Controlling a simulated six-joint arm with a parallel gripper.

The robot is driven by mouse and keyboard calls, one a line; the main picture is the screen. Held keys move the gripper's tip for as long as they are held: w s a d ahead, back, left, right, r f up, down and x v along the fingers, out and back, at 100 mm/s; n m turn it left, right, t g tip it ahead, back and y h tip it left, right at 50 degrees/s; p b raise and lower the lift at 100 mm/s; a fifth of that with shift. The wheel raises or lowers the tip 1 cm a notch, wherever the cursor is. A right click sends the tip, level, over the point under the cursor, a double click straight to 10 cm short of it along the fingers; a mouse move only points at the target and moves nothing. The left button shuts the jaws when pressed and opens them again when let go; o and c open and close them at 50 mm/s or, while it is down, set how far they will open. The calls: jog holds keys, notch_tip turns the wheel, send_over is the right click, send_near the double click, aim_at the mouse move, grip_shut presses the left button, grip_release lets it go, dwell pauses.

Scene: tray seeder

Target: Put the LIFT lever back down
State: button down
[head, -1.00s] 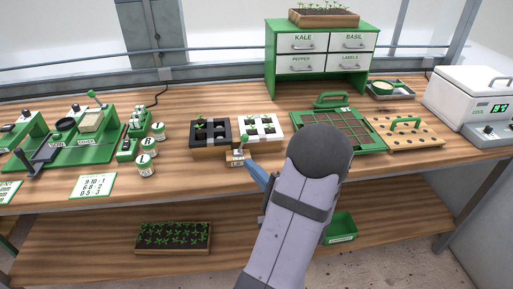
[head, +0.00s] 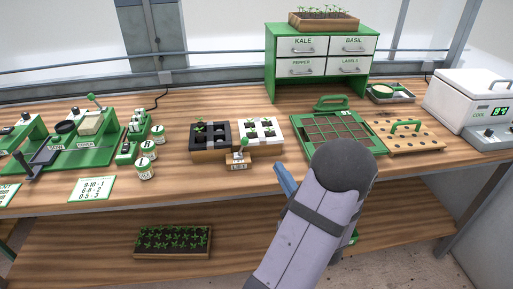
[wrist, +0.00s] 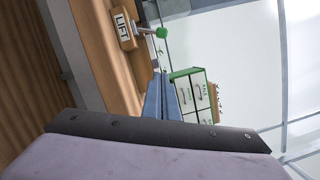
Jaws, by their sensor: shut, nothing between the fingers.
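The LIFT lever has a green knob (head: 244,142) on a short stem. It rises from a small wooden block (head: 238,162) with a white LIFT label, at the front of the dark and white seedling trays. In the wrist view the green knob (wrist: 162,32) stands out on the upper side of the block, beside the LIFT label (wrist: 122,25). My gripper (head: 283,178) has blue fingers, shut and empty. It is right of the block at the bench's front edge, apart from the lever. The fingers (wrist: 160,98) also show in the wrist view. My forearm hides part of the bench edge.
The dark tray (head: 210,155) and the white tray (head: 262,121) sit behind the block. A green gridded frame (head: 318,150) with a handle lies to the right, partly behind my arm. Green drawers (head: 270,65) stand at the back. Bare bench lies left of the block.

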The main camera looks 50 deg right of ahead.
aim_at(242, 147)
jog(key=p+x, duration=0.1)
jog(key=x, duration=0.8)
jog(key=shift+w+d+r, duration=0.1)
jog(key=shift+w, duration=0.15)
jog(key=shift+w+a+r+p, duration=0.45)
jog(key=shift+w+a+p, duration=0.1)
jog(key=shift+w+a, duration=0.2)
jog(key=shift+w+a+r, duration=0.25)
jog(key=shift+w+a, duration=0.2)
jog(key=shift+a, duration=0.05)
jog(key=shift+w+a+r+n+p, duration=0.2)
jog(key=shift+r+n+p, duration=0.15)
jog(key=shift+n+p, duration=0.25)
jog(key=n+p, duration=0.1)
jog(key=w+a+r+n+p, duration=0.1)
jog(key=n, duration=0.1)
jog(key=shift+r+g+y, duration=0.2)
jog(key=shift+g+y, duration=0.1)
jog(key=n, duration=0.1)
jog(key=w+a+n, duration=0.1)
jog(key=n, duration=0.1)
jog(key=w+a+n+g+p, duration=0.1)
jog(key=shift+r, duration=0.3)
jog(key=shift+w+a, duration=0.25)
jog(key=shift+a, duration=0.05)
jog(key=shift+w, duration=0.1)
